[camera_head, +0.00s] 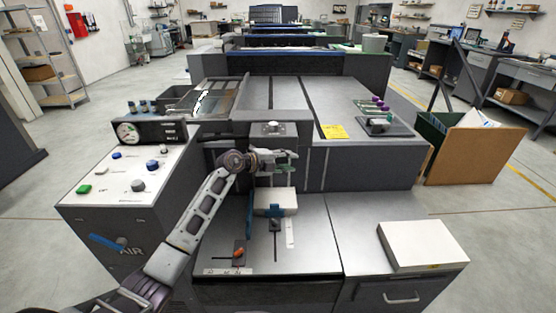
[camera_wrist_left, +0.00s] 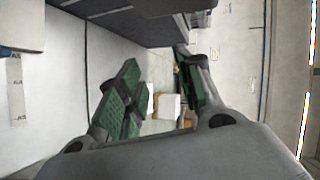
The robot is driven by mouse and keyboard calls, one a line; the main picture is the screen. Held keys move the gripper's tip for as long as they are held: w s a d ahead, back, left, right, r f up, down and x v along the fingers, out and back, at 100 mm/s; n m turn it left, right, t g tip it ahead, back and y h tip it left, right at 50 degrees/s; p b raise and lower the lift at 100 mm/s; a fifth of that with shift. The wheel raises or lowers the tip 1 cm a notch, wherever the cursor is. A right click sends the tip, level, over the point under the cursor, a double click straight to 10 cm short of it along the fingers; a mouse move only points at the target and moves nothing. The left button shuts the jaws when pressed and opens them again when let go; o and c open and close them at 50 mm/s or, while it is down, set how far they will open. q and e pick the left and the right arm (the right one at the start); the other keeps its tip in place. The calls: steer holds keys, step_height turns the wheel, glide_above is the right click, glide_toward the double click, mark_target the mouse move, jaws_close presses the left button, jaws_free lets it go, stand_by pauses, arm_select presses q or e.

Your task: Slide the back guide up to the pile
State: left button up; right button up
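The pile (camera_head: 275,194) is a white block of paper on the grey feed table (camera_head: 220,235), in front of the press. The back guide (camera_head: 270,211) is a small blue piece at the pile's near side, above a dark slot (camera_head: 275,240). I cannot tell whether guide and pile touch. My left gripper (camera_head: 284,161) is above and beyond the pile, pointing right, clear of the guide. The left wrist view shows its green-padded fingers (camera_wrist_left: 158,68) apart, with nothing between them. There, the pile (camera_wrist_left: 25,22) and part of the blue guide (camera_wrist_left: 6,50) show at the left edge. My right gripper is out of view.
An orange-topped lever (camera_head: 240,251) stands left of the slot, and a pale scale strip (camera_head: 290,234) lies right of it. A white paper stack (camera_head: 423,243) sits on the right-hand cabinet. A control console (camera_head: 130,180) stands left of my arm.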

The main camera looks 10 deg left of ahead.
arm_select(q)
steer(key=shift+s+a+r+t, duration=0.15)
steer(key=shift+a+r+t, duration=0.4)
steer(key=shift+a, duration=0.3)
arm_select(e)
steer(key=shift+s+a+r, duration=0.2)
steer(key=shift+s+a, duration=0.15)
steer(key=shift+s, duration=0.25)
